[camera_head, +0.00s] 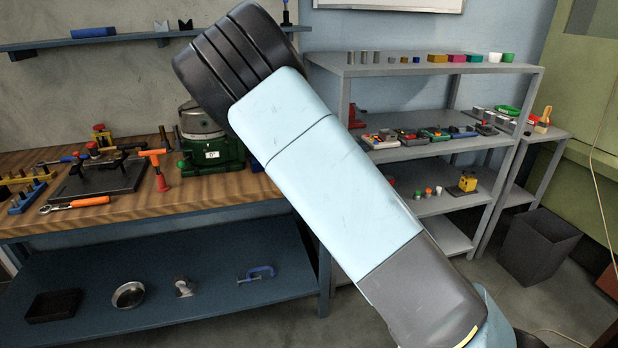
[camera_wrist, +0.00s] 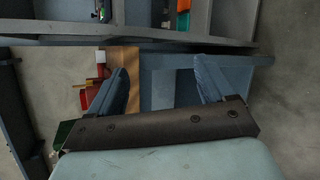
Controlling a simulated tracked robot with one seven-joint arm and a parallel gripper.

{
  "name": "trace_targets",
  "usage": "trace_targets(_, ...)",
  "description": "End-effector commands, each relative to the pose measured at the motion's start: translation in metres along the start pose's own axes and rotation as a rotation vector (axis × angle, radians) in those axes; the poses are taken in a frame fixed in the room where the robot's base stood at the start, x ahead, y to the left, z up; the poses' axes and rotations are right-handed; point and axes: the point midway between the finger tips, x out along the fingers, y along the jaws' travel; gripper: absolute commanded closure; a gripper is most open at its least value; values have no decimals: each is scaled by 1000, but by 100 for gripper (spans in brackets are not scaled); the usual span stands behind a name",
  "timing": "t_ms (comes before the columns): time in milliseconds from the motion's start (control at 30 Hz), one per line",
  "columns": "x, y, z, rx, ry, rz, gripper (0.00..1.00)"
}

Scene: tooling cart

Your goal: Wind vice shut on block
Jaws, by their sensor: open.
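My gripper (camera_wrist: 163,72) shows in the wrist view as two blue fingers set wide apart on a dark bar, with nothing between them. It does not show in the head view, where my arm crosses the middle. No vice is clearly recognisable. A red item (camera_wrist: 93,98) with a yellowish part lies left of my left finger in the wrist view, beside a strip of wooden bench top (camera_wrist: 122,57); I cannot tell whether it is the vice. A red item (camera_head: 355,117) also stands partly behind my arm in the head view. I cannot make out the block or a vice handle.
The wooden workbench (camera_head: 230,190) holds a green machine (camera_head: 212,152), a dark plate (camera_head: 98,178) with clamps and an orange-handled tool (camera_head: 75,204). A grey shelf rack (camera_head: 430,70) with small parts stands right, near a dark bin (camera_head: 540,247). Floor between is partly clear.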

Motion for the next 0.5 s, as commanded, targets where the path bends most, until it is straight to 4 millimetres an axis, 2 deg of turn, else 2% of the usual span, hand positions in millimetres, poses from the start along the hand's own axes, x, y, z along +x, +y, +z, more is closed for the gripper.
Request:
trace_targets(267,-2,24,-35,-446,-21,258,18)
trace_targets(500,-20,51,-72,-781,-46,490,18)
